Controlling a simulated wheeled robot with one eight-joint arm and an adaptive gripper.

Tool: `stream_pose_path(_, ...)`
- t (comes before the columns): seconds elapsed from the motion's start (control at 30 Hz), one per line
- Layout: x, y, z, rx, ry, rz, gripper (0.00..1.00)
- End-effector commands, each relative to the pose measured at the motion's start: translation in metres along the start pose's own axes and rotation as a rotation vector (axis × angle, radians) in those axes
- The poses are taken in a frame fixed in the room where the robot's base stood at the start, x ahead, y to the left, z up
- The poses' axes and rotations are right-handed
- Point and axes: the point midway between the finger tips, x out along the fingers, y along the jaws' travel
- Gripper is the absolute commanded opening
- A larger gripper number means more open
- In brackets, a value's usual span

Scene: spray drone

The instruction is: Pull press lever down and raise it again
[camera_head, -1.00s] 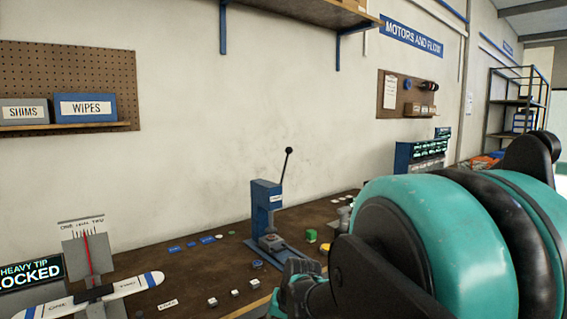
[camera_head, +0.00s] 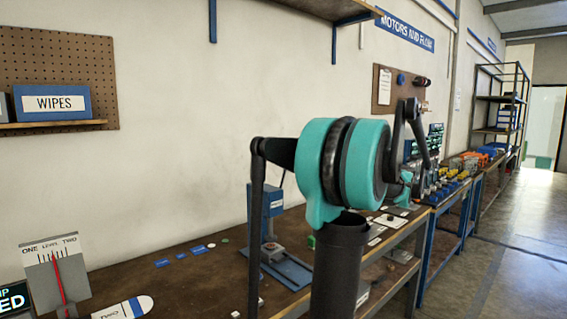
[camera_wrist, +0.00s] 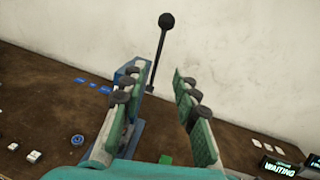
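The blue press (camera_head: 256,205) stands on the brown bench, its blue base (camera_head: 290,272) flat on the top. In the head view my arm hides most of its lever. In the wrist view the black lever rod (camera_wrist: 159,52) rises from the press, with a round black knob (camera_wrist: 166,20) at its top. The lever is up. My gripper (camera_wrist: 156,70) is open and empty, with its two green-padded fingers apart. The rod appears in the gap between the fingers, and the knob shows above the fingertips. The left finger covers part of the press; whether anything touches is unclear.
A tilting balance arm (camera_head: 125,308) and its dial board (camera_head: 55,272) stand at left. Small blue labels (camera_head: 185,254) lie on the bench. A blue ring (camera_wrist: 77,140) and white blocks (camera_wrist: 34,156) lie left of the press. A waiting display (camera_wrist: 280,169) is at right.

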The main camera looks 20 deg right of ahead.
Motion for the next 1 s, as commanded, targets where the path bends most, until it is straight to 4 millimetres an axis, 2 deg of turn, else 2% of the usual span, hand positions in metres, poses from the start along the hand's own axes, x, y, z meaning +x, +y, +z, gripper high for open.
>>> stream_pose_path(0.17, 0.012, -0.001, 0.003, 0.009, -0.008, 0.001, 0.30)
stream_pose_path(0.8, 0.135, -0.001, 0.003, 0.006, -0.006, 0.002, 0.30)
stream_pose_path(1.0, 0.162, -0.001, 0.003, 0.006, -0.006, 0.000, 0.30)
